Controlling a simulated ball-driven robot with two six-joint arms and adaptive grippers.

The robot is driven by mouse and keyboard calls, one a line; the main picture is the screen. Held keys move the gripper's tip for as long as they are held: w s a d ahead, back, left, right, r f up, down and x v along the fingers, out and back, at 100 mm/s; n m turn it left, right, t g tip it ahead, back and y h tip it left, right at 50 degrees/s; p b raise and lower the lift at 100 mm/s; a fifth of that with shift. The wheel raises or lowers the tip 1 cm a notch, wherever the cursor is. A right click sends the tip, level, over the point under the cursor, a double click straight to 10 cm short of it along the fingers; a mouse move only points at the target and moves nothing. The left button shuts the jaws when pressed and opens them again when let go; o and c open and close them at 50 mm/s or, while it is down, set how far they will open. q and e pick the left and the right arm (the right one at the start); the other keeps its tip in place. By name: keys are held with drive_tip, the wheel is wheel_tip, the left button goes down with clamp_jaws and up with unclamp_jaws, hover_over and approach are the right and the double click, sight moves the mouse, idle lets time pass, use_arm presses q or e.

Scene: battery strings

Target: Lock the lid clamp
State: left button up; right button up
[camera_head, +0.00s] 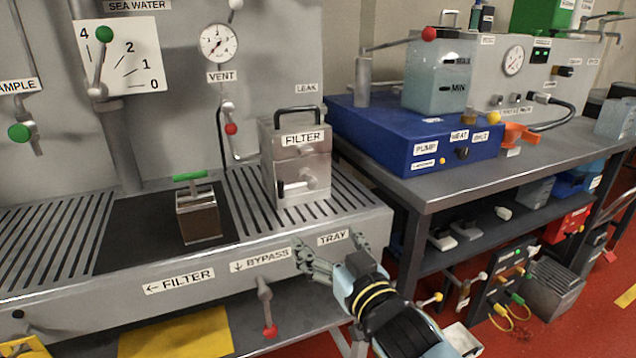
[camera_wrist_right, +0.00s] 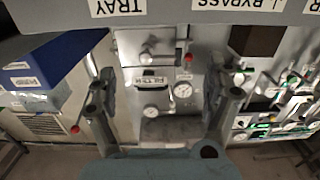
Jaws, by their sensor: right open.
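The grey metal filter housing (camera_head: 292,160), labelled FILTER, stands on the slatted tray in the head view. It has a dark carrying handle (camera_head: 300,112) on top. A small metal clamp-like fitting (camera_head: 306,181) with a dark knob is on its front; I cannot tell whether it is locked. My right gripper (camera_head: 328,245) is open and empty below and right of the housing, in front of the TRAY label. Its spread fingers also show in the right wrist view (camera_wrist_right: 162,95), with nothing held between them. My left gripper is not in view.
A small brown block with a green T-handle (camera_head: 190,177) stands left on the tray. A red-tipped bypass lever (camera_head: 266,305) hangs from the tray front (camera_head: 120,291). A blue pump unit (camera_head: 400,135) sits on the right-hand bench.

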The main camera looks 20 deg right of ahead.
sight(298, 187)
drive_tip(key=shift+t, duration=0.3)
drive_tip(key=w+r, duration=0.1)
drive_tip(key=w, duration=0.2)
drive_tip(key=w+r+b, duration=0.1)
drive_tip(key=w, duration=0.3)
drive_tip(key=w+r+b, duration=0.1)
drive_tip(key=w, duration=0.3)
drive_tip(key=shift+w+a+r, duration=0.1)
drive_tip(key=shift+a+r, duration=0.2)
drive_tip(key=shift+r, duration=0.05)
drive_tip(key=shift+w+r, duration=0.1)
drive_tip(key=shift+w, duration=0.35)
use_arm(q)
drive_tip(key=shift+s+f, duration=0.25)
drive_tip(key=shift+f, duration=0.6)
